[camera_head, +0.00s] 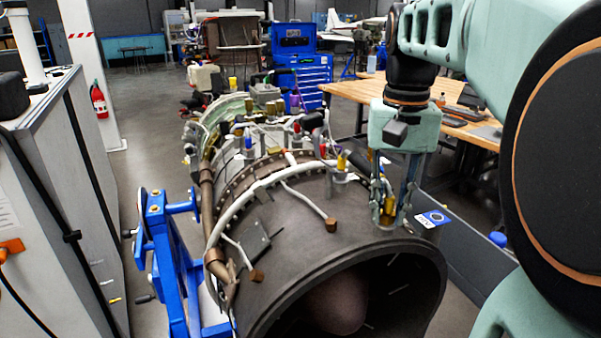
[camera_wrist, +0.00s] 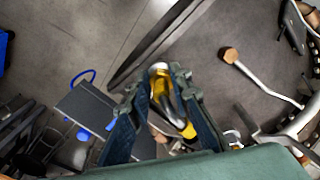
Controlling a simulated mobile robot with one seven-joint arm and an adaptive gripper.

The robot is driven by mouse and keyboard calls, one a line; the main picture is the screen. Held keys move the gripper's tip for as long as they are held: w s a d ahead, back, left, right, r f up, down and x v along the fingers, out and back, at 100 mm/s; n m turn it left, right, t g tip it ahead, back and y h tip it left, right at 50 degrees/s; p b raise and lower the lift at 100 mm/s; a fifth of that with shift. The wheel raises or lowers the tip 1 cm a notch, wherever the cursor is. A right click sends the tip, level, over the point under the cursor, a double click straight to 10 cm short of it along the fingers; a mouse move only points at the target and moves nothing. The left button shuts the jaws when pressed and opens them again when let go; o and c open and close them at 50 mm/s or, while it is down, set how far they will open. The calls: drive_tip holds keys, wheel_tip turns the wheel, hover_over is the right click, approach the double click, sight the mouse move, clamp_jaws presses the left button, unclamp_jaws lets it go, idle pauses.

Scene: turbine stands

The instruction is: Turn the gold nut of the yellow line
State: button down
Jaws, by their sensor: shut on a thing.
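My gripper (camera_head: 391,213) points down over the right side of the dark engine casing (camera_head: 300,235), near its front rim. It is shut on the gold nut (camera_head: 387,209), which shows between the fingertips. In the wrist view, my gripper (camera_wrist: 160,80) has one finger on each side of the gold nut (camera_wrist: 160,84). The yellow line (camera_wrist: 184,124) runs from the nut back between the fingers toward the palm. In the head view, my fingers partly cover the nut and the line.
Grey lines with brown fittings (camera_head: 331,223) lie on the casing to the left. A blue and white label (camera_head: 433,218) is just right of the fingers. A blue stand (camera_head: 165,260) is at left, and a wooden workbench (camera_head: 450,105) is behind at right.

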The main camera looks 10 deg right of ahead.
idle(0.4)
drive_tip(key=c, duration=1.7)
unclamp_jaws()
drive_tip(key=shift+c, duration=0.2)
wheel_tip(320, 180, up, 12)
